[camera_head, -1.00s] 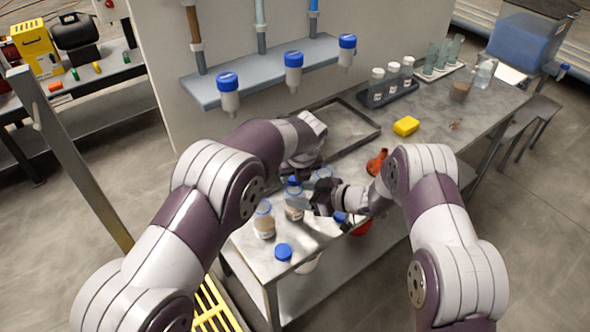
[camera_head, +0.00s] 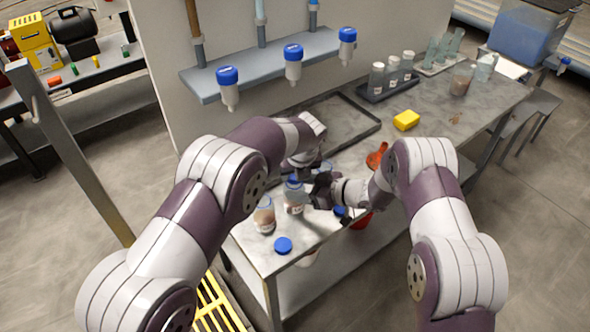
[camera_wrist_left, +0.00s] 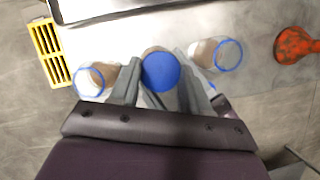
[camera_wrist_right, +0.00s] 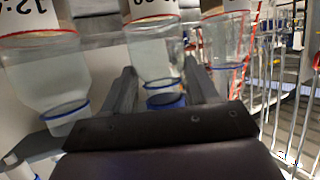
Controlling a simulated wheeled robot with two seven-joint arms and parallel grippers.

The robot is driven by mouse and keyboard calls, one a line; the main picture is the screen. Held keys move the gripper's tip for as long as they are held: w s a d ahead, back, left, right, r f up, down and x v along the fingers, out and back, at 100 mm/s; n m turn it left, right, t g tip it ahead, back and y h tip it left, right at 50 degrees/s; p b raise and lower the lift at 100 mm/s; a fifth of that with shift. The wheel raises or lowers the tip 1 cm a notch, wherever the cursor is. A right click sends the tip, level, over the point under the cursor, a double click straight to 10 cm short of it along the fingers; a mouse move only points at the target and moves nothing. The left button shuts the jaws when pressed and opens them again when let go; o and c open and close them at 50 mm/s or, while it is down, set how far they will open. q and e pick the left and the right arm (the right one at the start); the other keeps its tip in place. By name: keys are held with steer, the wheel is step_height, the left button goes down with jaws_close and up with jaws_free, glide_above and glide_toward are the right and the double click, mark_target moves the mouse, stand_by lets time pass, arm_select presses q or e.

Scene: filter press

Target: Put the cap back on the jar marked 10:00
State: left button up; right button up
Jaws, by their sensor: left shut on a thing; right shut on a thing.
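A blue cap (camera_wrist_left: 161,71) sits between the fingers of my left gripper (camera_wrist_left: 160,92), which is shut on it. It is over the middle jar (camera_head: 294,200) in the head view. My right gripper (camera_wrist_right: 160,68) is shut around that jar (camera_wrist_right: 154,48), which appears upside down in the right wrist view. Its label is cut off and only partly legible. The cap's blue edge (camera_wrist_right: 165,101) shows close to the jar's blue rim; I cannot tell whether it is seated. An open jar with brown contents (camera_head: 264,215) stands to the left; another (camera_wrist_left: 215,54) stands on the other side.
A loose blue cap (camera_head: 283,245) lies near the bench's front corner, and another (camera_head: 340,212) lies beside my right arm. A dark tray (camera_head: 345,125) lies behind. Capped bottles (camera_head: 293,62) hang above.

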arm_select(q)
steer(key=shift+f, duration=0.55)
arm_select(e)
jaws_close()
arm_select(q)
steer(key=m+h, duration=0.1)
steer(key=m, duration=0.2)
steer(key=shift+a, duration=0.1)
steer(key=o, duration=1)
steer(key=shift+r, duration=2.3)
steer(key=o, duration=0.5)
